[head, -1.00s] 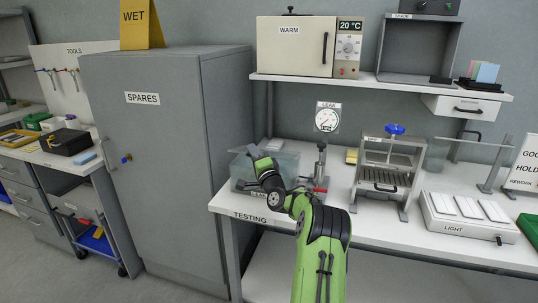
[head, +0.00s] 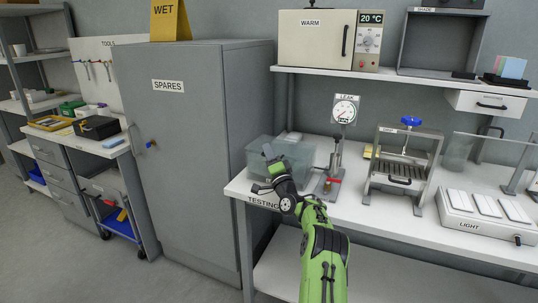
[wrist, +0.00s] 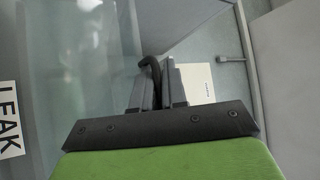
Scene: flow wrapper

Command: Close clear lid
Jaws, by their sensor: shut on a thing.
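The clear tank (head: 308,152) stands on the left end of the testing bench, partly behind my arm. The clear lid is hard to tell from the tank walls, so I cannot tell its angle. In the wrist view, my gripper (wrist: 158,88) is shut on a dark, curved, handle-like piece (wrist: 152,66), mostly hidden between the fingers. Clear panels lie beyond and to the left of it. A white LEAK label (wrist: 8,118) shows at the left edge of the wrist view.
A gauge (head: 344,110) and a stand with a red part (head: 331,180) are close right of the tank. A press with a blue knob (head: 410,121) stands farther right. The SPARES cabinet (head: 190,130) is close on the left. Open floor lies in front of it.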

